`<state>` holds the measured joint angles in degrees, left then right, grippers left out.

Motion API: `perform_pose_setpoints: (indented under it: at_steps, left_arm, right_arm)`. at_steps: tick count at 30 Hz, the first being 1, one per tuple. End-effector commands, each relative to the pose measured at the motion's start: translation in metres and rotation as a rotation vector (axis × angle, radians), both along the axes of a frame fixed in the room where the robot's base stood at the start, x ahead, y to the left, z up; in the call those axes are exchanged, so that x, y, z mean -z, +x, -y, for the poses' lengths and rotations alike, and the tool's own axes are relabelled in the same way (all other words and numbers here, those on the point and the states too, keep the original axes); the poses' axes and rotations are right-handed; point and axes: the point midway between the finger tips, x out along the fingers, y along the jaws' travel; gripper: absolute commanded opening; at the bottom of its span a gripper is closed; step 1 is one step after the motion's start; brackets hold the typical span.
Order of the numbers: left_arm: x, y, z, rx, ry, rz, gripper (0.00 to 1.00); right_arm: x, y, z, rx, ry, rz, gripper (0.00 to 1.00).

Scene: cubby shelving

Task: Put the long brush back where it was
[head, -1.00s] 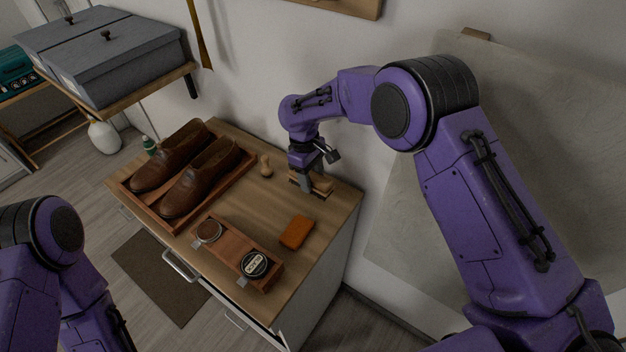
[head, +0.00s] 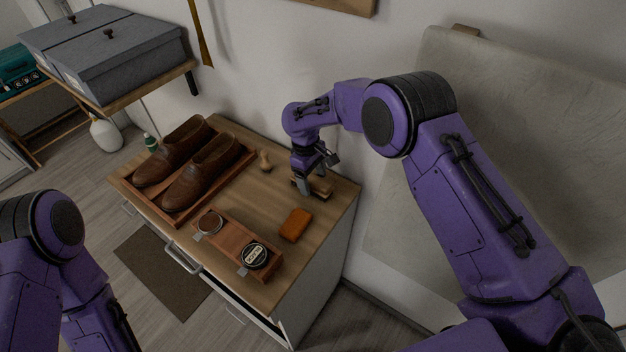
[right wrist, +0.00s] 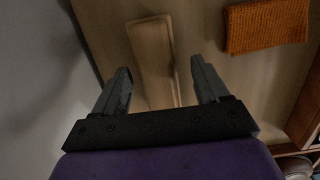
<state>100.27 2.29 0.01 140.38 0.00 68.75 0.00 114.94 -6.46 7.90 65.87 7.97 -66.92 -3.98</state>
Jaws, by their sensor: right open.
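The long brush (head: 322,190) is a pale wooden bar lying near the back right edge of the wooden cabinet top. In the right wrist view the brush (right wrist: 151,50) lies lengthwise ahead of my fingers, its near end reaching between them. My right gripper (head: 308,188) is over the brush, pointing down. In the right wrist view its fingers (right wrist: 160,75) are spread wide, with a gap on each side of the brush. The gripper partly hides the brush in the head view. My left gripper is out of view; only parts of that arm show.
A wooden holder with tins (head: 232,245) is near the front edge. Brown shoes (head: 200,172) stand in a tray at left, with a small wooden-handled piece (head: 265,161) beside it. The wall is close behind.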

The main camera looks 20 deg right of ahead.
Motion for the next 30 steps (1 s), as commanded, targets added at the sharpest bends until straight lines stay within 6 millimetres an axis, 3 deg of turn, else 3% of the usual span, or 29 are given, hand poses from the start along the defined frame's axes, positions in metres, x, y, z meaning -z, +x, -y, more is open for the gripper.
perform_pose_setpoints:
  at_steps: [9,13,18,30]
  left_arm:
    - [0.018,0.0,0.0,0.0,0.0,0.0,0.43]
    - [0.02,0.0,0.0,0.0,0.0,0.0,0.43]
    - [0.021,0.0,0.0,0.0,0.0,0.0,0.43]
    - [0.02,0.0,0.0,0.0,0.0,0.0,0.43]
  right_arm:
    - [-0.076,0.01,-0.007,0.0,0.001,0.007,0.74]
    - [-0.099,0.013,-0.009,0.001,0.002,0.004,0.74]
    - [-0.11,0.013,-0.01,0.001,0.0,0.001,0.74]
    - [-0.11,0.013,-0.01,0.001,0.0,0.001,0.74]
